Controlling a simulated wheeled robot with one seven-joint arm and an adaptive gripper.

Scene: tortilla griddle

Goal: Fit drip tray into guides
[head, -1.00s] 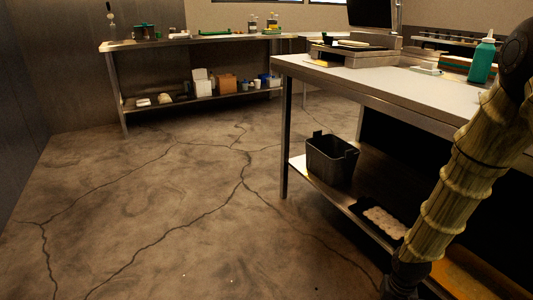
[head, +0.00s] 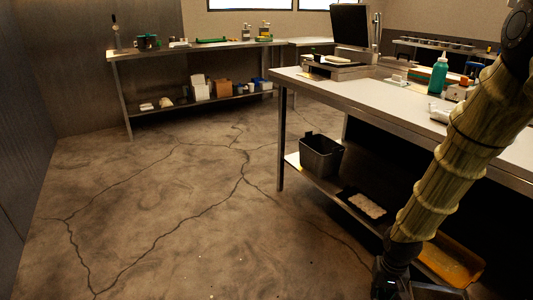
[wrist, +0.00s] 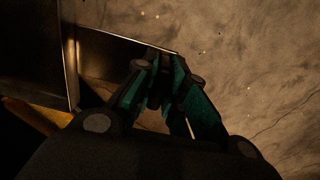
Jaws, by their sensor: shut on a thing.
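My gripper shows in the wrist view (wrist: 155,62) with dark green fingers closed together at the tips. A dark metal piece with a thin bright edge (wrist: 115,42) runs up to the fingertips; it looks like the drip tray, held by its rim, but shadow hides its full shape. In the head view my gripper (head: 388,288) is at the bottom edge, low beside the lower shelf, its fingers partly cut off. No guides can be made out.
The near table (head: 330,88) has a lower shelf with a black bin (head: 320,157), a dark tray with white contents (head: 366,206) and a yellow-orange tray (head: 455,258). A green bottle (head: 438,77) stands on top. Open cracked floor (head: 150,215) lies left.

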